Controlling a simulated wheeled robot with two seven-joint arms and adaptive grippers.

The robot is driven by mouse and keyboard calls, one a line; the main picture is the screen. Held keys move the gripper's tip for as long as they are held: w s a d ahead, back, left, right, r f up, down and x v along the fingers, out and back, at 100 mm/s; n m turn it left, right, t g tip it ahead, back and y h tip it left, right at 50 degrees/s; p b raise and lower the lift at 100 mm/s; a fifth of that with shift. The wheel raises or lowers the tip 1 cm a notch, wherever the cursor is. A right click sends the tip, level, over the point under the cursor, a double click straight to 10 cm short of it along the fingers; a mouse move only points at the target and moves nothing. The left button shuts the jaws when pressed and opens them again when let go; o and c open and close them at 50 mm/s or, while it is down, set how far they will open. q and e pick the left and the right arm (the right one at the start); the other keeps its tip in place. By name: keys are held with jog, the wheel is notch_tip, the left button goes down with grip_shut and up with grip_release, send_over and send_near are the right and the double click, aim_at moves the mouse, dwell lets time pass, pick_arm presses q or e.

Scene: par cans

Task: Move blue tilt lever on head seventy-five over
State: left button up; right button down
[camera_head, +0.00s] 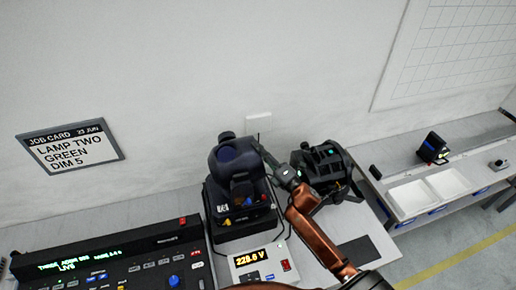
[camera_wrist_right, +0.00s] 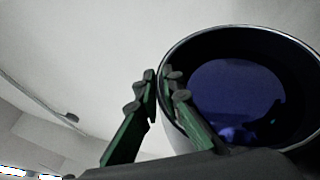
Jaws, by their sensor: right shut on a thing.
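A dark moving-head lamp (camera_head: 236,160) stands on a black base (camera_head: 232,228) in the head view, its lens tilted up toward the camera. My right gripper (camera_head: 262,150) reaches the lamp head's upper right side. In the right wrist view, the green fingers (camera_wrist_right: 160,88) straddle the left rim of the round barrel (camera_wrist_right: 172,60) around a dark blue lens (camera_wrist_right: 235,98). The right gripper is shut on this rim. My left gripper is out of view.
A second dark lamp (camera_head: 322,160) stands to the right, close to my right arm. A control desk (camera_head: 120,262) and a white meter box reading 228.6 V (camera_head: 262,262) are in front. A job card (camera_head: 70,146) hangs on the wall. White trays (camera_head: 410,197) stand further right.

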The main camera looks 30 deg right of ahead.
jog(key=shift+f, duration=0.15)
jog(key=f+m+b, duration=0.1)
jog(key=d+f+m+t+h+b, duration=0.1)
jog(key=b, duration=0.1)
jog(key=shift+s+d+m, duration=0.2)
jog(key=shift+m, duration=0.2)
jog(key=c, duration=2.1)
grip_release()
jog(key=shift+d, duration=0.1)
jog(key=shift+o, duration=0.3)
jog(key=shift+r, duration=0.15)
